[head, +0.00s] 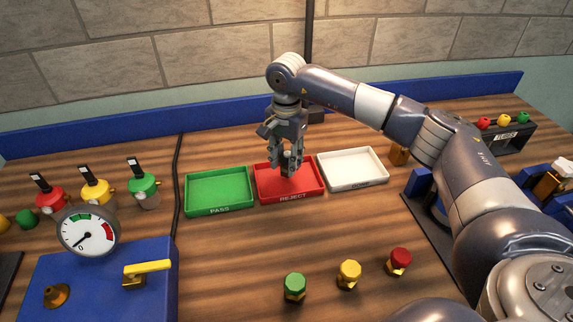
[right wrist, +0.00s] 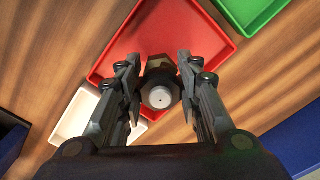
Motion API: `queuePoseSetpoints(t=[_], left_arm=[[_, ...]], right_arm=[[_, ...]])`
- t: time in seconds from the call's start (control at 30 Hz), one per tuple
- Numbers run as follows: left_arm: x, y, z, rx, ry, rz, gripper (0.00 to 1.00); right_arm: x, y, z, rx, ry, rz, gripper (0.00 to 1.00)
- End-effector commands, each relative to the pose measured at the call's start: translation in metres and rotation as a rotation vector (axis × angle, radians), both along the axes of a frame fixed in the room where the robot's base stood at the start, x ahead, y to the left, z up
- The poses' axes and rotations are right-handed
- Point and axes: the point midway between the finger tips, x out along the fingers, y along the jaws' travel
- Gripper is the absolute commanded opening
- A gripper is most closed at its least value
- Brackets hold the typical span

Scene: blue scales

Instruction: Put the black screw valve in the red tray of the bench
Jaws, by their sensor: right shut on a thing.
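The red tray (head: 270,189) labelled REJECT sits in the middle of the bench, between the green and white trays. My right gripper (head: 289,168) is over the red tray, pointing down. In the right wrist view, my right gripper (right wrist: 160,95) is shut on the black screw valve (right wrist: 160,75), which has a pale round end facing the camera and a brass part beyond. The red tray (right wrist: 205,40) lies behind the valve in that view. In the head view the valve is mostly hidden by the fingers, and I cannot tell whether it touches the tray floor. My left gripper does not show.
A green PASS tray (head: 220,190) stands left of the red tray and a white tray (head: 352,170) right of it. Green (head: 294,287), yellow (head: 349,274) and red (head: 399,261) capped valves stand in front. A blue box with a gauge (head: 88,231) is at left.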

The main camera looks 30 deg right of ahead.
Motion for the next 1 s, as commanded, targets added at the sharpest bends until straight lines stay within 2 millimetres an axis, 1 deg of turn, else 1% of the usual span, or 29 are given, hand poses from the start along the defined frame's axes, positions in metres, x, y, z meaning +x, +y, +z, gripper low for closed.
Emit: queuePoseSetpoints(t=[0.1,0.2,0.3,0.53,0.57,0.6,0.63,0.83,1.0], left_arm=[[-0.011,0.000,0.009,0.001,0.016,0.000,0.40],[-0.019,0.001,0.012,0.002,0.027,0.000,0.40],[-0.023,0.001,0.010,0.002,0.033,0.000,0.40],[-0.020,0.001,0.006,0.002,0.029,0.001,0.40],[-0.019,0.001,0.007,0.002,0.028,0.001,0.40],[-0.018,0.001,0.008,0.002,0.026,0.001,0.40],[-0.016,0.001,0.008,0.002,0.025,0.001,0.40],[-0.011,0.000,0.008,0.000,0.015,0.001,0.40],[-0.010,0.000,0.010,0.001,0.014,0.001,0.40]], right_arm=[[-0.002,0.000,-0.015,-0.001,0.005,0.000,0.04],[-0.001,0.000,-0.026,-0.001,0.003,0.000,0.04],[-0.001,-0.001,-0.029,-0.001,0.001,0.000,0.04],[-0.001,-0.001,-0.032,-0.001,0.001,0.000,0.04],[-0.001,-0.001,-0.032,-0.001,0.001,0.000,0.37],[-0.001,-0.001,-0.031,-0.001,0.001,0.000,0.46],[-0.001,-0.001,-0.031,-0.001,0.001,0.000,0.52],[-0.001,-0.001,-0.031,-0.001,0.002,0.000,0.52],[-0.001,-0.001,-0.029,-0.001,0.001,0.000,0.52]])
